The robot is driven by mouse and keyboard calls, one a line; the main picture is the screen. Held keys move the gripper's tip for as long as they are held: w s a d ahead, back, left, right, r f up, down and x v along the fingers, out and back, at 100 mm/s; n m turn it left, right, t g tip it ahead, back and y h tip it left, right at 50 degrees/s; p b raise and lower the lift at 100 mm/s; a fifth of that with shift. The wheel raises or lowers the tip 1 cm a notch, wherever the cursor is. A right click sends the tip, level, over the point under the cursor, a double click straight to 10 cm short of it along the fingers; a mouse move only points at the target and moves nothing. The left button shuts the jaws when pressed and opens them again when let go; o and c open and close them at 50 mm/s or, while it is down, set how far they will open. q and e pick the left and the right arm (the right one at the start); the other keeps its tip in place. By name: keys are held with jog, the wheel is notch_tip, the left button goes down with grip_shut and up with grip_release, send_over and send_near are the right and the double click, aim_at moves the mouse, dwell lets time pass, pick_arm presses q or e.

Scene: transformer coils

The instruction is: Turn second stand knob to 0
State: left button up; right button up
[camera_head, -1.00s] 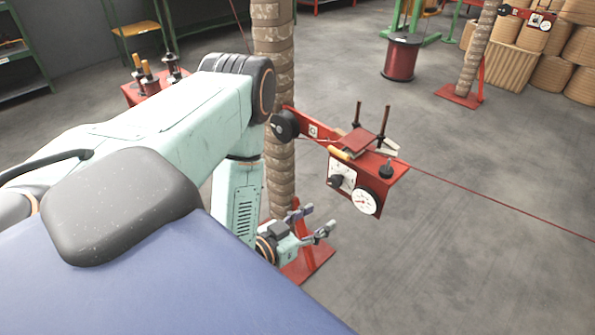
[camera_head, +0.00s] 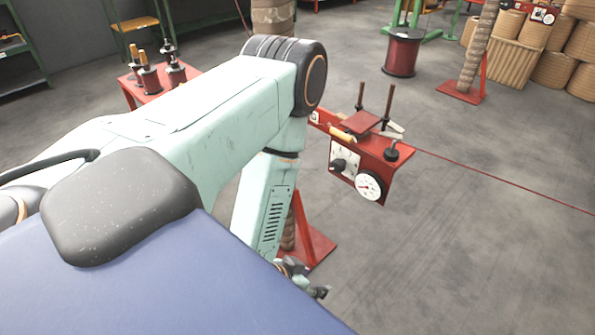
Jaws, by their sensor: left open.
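The near red stand head (camera_head: 378,170) holds a white dial plate with a black knob (camera_head: 338,165) and a round white gauge (camera_head: 370,186) beside it. The scale marks are too small to read. My left gripper (camera_head: 318,291) is low, below and to the left of the knob, apart from it. It is mostly hidden behind my own body, with only a fingertip part showing, and it holds nothing that I can see. A farther stand with a similar dial panel (camera_head: 543,14) is at the upper right. My right gripper is not in view.
A red wire (camera_head: 500,185) runs from the near stand to the right edge. A red base (camera_head: 312,245) stands on the floor below the stand. A red table (camera_head: 160,86) with spools is at the left, and a red drum (camera_head: 402,52) stands behind. The floor at right is clear.

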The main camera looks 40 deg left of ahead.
pick_arm(q)
jog(key=s+f+g+b, duration=0.1)
jog(key=s+f+g, duration=0.2)
jog(key=s, duration=0.2)
jog(key=shift+d+y, duration=0.3)
jog(key=shift+d, duration=0.1)
jog(key=shift+s, duration=0.1)
jog(key=s+n+g+y, duration=0.1)
jog(key=s+g, duration=0.3)
jog(key=s, duration=0.6)
jog(key=shift+a+r+g, duration=0.25)
jog(key=shift+r+g, duration=0.15)
jog(key=shift+s, duration=0.1)
jog(key=shift+c, duration=0.4)
jog(key=shift+c, duration=1.1)
jog(key=shift+s, duration=0.1)
